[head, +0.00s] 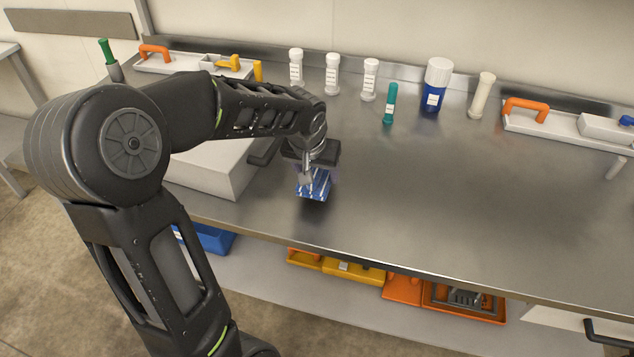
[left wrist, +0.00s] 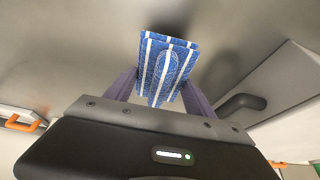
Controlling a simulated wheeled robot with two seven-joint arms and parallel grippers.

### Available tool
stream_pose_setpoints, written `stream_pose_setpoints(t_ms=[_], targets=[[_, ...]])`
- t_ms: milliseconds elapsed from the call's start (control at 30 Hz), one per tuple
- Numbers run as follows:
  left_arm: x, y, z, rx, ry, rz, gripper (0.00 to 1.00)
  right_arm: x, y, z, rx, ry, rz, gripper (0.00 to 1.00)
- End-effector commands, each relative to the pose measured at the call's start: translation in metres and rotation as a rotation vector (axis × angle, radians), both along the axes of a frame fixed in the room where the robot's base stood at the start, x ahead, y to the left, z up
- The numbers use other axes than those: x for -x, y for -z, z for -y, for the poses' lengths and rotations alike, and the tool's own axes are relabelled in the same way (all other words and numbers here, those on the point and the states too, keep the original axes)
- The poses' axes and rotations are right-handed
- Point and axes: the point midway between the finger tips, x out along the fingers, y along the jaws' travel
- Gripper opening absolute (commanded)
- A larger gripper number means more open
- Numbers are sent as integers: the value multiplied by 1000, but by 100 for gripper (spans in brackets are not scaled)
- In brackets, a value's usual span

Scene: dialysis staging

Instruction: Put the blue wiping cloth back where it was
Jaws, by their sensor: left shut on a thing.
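The blue wiping cloth (head: 316,187), folded and striped with white, is at my left gripper (head: 308,176), near the front edge of the steel bench (head: 440,210). In the left wrist view the cloth (left wrist: 166,68) sits between the two fingers of my left gripper (left wrist: 163,88), which is shut on it. Whether the cloth touches the bench top I cannot tell. My right gripper is not in view.
A white box (head: 215,170) stands left of the cloth. Several white-capped bottles, a teal tube (head: 390,103) and a blue bottle (head: 434,85) line the back. A tray (head: 560,128) with an orange handle is at right. The bench's middle right is clear.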

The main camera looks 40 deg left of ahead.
Motion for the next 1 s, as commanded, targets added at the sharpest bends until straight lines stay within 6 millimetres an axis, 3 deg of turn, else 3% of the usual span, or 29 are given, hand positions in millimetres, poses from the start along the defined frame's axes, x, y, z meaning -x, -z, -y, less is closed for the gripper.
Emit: stream_pose_setpoints(t_ms=[200,500,900,933,1000], targets=[[0,2,0,0,0,-1,25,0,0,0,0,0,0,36],[0,36,0,2,0,-2,25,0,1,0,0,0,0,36],[0,42,0,1,0,0,25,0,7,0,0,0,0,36],[0,40,0,1,0,0,64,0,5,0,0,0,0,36],[0,40,0,1,0,0,70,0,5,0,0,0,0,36]])
